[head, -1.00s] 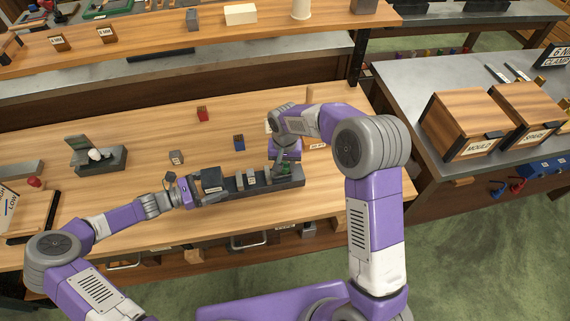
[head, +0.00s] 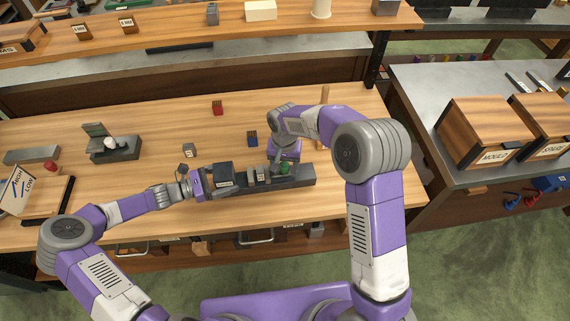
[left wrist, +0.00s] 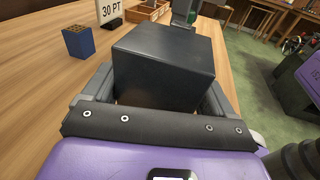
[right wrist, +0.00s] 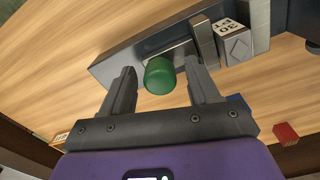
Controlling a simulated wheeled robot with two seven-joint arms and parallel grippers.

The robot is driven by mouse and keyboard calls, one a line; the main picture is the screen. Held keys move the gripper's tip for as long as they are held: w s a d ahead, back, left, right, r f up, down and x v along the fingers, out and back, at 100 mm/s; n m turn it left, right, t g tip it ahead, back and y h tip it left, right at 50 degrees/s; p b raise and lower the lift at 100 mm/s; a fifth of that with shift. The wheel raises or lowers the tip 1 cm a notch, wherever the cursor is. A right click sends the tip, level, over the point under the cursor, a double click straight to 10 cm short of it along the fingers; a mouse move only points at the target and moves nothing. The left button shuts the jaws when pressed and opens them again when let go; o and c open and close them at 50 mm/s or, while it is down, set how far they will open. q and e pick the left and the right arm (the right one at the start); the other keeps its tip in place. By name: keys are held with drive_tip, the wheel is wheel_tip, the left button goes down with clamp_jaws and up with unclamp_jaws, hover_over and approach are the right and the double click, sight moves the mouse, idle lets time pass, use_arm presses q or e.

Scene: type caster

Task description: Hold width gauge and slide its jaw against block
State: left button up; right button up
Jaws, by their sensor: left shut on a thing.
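The width gauge is a long grey bar (head: 302,182) on the bench with a dark box-shaped end (head: 223,175). My left gripper (head: 205,182) is shut on that dark end, which fills the left wrist view (left wrist: 165,65). In the right wrist view the block marked 30 PT (right wrist: 232,42) sits between a grey end jaw (right wrist: 259,22) and the sliding jaw (right wrist: 204,42). Block and sliding jaw look very close; contact is unclear. A green knob (right wrist: 160,76) stands beside the sliding jaw. My right gripper (right wrist: 160,82) is open, with its fingers on either side of the knob.
A blue block (head: 252,138), a red block (head: 217,108) and a small grey block (head: 188,150) stand behind the gauge. A grey fixture (head: 115,148) and a wooden board (head: 45,205) are at left. The bench between them is mostly clear.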

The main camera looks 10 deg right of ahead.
sight(285, 165)
wheel_tip(285, 165, up, 12)
idle(0.6)
idle(0.5)
use_arm(q)
drive_tip(key=o, duration=0.9)
drive_tip(key=shift+c, duration=0.2)
drive_tip(key=shift+a, duration=0.15)
drive_tip(key=v, duration=1.1)
drive_tip(key=shift+s+a, duration=0.1)
drive_tip(key=shift+a, duration=0.25)
drive_tip(key=shift+s, duration=0.1)
use_arm(e)
drive_tip(key=shift+s, duration=0.1)
